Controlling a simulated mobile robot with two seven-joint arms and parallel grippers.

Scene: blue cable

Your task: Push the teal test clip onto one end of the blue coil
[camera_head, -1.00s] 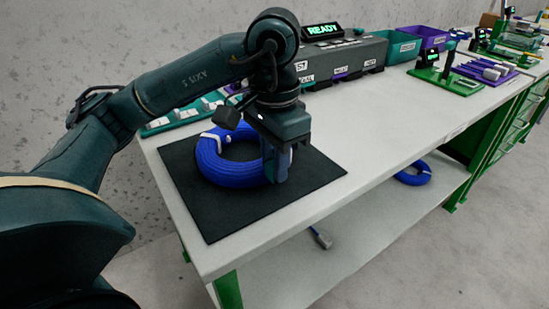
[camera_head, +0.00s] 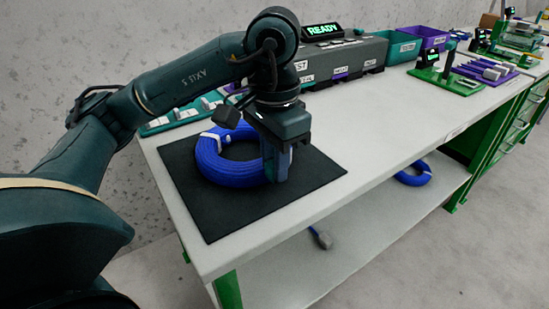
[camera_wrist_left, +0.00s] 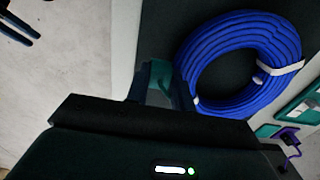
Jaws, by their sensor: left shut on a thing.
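The blue coil (camera_head: 222,176) lies flat on a black mat (camera_head: 225,218) on the bench, with white ties around it. It also shows in the left wrist view (camera_wrist_left: 232,103). My left gripper (camera_head: 275,176) points down at the coil's right side, close beside or against it; I cannot tell if they touch. In the left wrist view my left gripper (camera_wrist_left: 165,88) is shut on a small teal piece, which looks like the teal test clip (camera_wrist_left: 158,70). Most of the clip is hidden by the fingers. Neither end of the coil shows clearly.
A grey console (camera_head: 345,58) with a lit READY display (camera_head: 322,30) stands behind the mat. Teal (camera_head: 400,46) and purple (camera_head: 430,38) bins and a green fixture (camera_head: 446,80) stand farther right. Another blue coil (camera_head: 413,174) lies on the lower shelf. The bench right of the mat is clear.

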